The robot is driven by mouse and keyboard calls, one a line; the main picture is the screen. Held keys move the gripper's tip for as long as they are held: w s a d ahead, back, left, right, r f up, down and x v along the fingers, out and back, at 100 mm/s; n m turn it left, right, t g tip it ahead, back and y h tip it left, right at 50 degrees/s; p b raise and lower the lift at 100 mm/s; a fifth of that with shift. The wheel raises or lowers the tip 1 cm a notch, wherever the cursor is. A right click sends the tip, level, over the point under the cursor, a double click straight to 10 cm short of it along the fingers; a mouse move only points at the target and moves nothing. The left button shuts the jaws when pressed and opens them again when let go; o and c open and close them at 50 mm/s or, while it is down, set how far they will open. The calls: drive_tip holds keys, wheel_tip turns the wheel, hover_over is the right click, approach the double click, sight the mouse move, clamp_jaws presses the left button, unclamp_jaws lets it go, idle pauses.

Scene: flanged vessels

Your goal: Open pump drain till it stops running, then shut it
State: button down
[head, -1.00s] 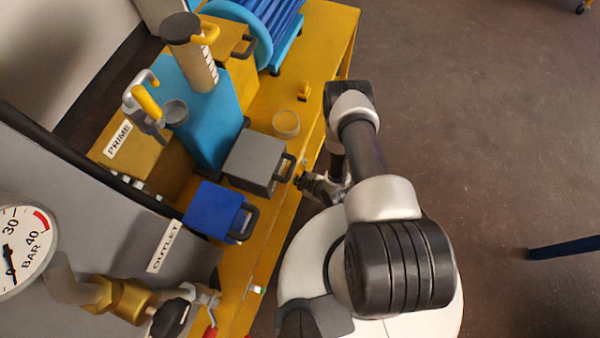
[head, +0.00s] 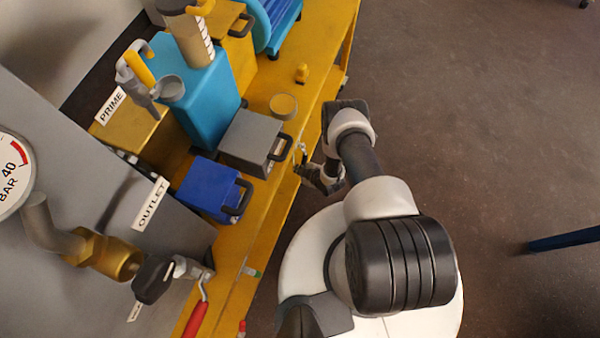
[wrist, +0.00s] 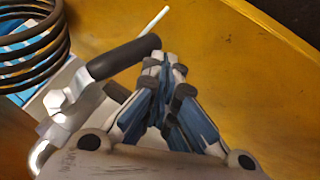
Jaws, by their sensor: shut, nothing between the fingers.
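In the wrist view, my gripper (wrist: 162,62) is shut and empty. Its fingertips are beside the end of a black-gripped lever (wrist: 125,58); I cannot tell whether they touch it. The lever joins a silver valve-like fitting (wrist: 62,108) at the left. No label shows there, so I cannot confirm that it is the pump drain. No running liquid can be made out. In the head view, my gripper (head: 318,178) is small, at the bench's right edge, with its fingertips unclear.
The yellow bench (head: 262,228) carries a grey box (head: 248,140), a blue box (head: 205,188), a blue tank (head: 200,105) and a small round cup (head: 284,106). The brass OUTLET fitting (head: 105,255) and red handle (head: 196,320) are lower left. A dark coil (wrist: 30,45) is near the lever. Floor at right is open.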

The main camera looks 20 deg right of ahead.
drive_tip(key=shift+w+d+f, duration=0.65)
drive_tip(key=shift+w+f, duration=0.25)
drive_tip(key=shift+w, duration=0.05)
idle(0.4)
